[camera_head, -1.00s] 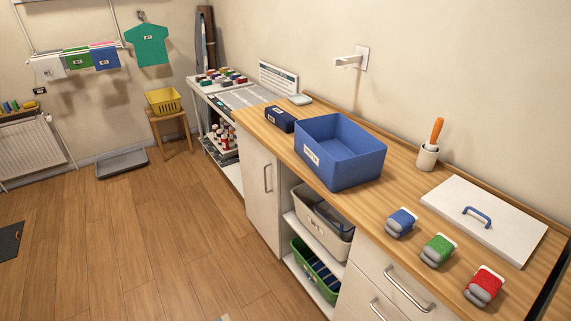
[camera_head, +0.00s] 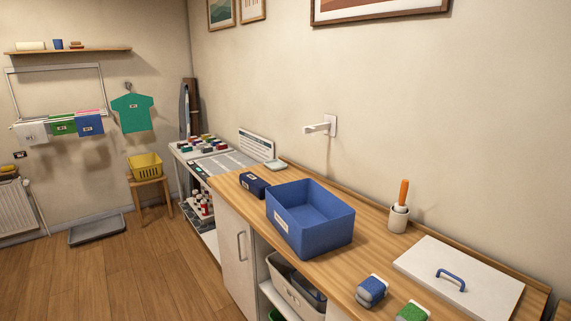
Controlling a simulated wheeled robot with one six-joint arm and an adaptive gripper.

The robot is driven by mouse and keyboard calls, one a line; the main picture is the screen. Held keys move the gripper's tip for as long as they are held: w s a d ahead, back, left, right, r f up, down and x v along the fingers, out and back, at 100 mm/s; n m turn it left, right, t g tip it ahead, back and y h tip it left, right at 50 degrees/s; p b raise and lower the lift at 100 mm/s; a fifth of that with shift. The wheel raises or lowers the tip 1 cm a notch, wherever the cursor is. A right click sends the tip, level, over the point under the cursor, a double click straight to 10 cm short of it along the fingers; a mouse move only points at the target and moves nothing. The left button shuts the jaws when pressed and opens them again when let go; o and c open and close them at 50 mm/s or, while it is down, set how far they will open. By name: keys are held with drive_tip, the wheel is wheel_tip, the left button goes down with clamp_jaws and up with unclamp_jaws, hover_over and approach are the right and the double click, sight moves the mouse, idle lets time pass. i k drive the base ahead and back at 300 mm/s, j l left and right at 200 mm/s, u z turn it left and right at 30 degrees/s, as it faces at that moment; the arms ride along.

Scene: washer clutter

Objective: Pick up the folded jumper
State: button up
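A small navy bundle with a white label (camera_head: 252,184) lies on the wooden counter, just behind and left of the blue bin. It may be the folded jumper, but it is too small to be sure. A teal garment (camera_head: 132,112) hangs open on a wall hook at the back left. White, green and blue cloths hang on a drying rack (camera_head: 56,123) beside it. My gripper is not in view.
An open, empty-looking blue bin (camera_head: 310,217) stands on the counter (camera_head: 359,244). Brush holder (camera_head: 398,219), white lidded panel (camera_head: 460,275), blue roll (camera_head: 371,291) and green roll (camera_head: 412,312) are to its right. A wall bracket (camera_head: 321,128) juts out above. Floor (camera_head: 130,270) at left is clear.

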sight(256, 186)
drive_tip(key=i+j, duration=0.1)
drive_tip(key=j, duration=0.35)
drive_tip(key=i+j+z, duration=0.15)
drive_tip(key=j, duration=0.75)
